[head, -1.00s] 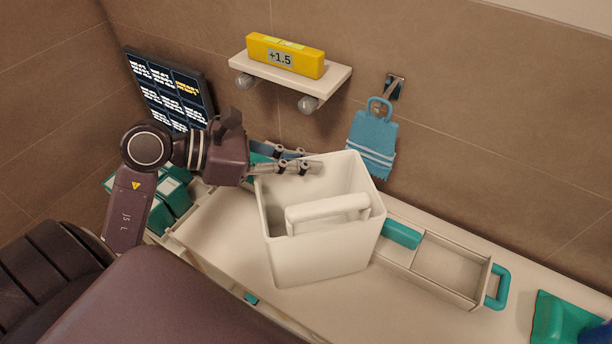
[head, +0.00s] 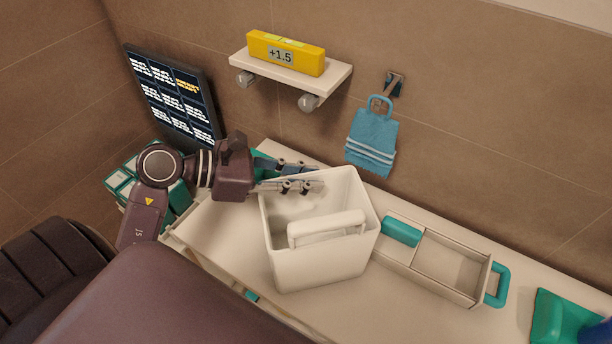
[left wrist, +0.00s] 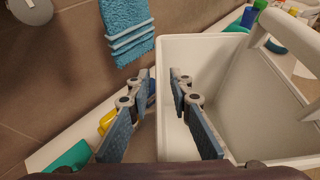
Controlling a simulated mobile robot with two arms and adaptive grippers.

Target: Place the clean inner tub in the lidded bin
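The white inner tub (head: 318,262), with a thick white handle bar (head: 327,228), stands upright on the pale counter. Its inside looks empty; I cannot tell whether it is clean. My left gripper (head: 291,179) is at its back left rim. In the left wrist view the gripper's fingers (left wrist: 161,73) are apart, one on each side of the tub's wall (left wrist: 240,160), with gaps beside it. I see no lidded bin. My right gripper is not in view.
A tray (head: 440,268) with compartments and teal handles lies right of the tub. A blue towel (head: 372,142) hangs on the wall beside a shelf (head: 325,82) with a yellow box (head: 285,54). A dark panel (head: 172,98) and teal-and-white boxes (head: 140,180) are at left.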

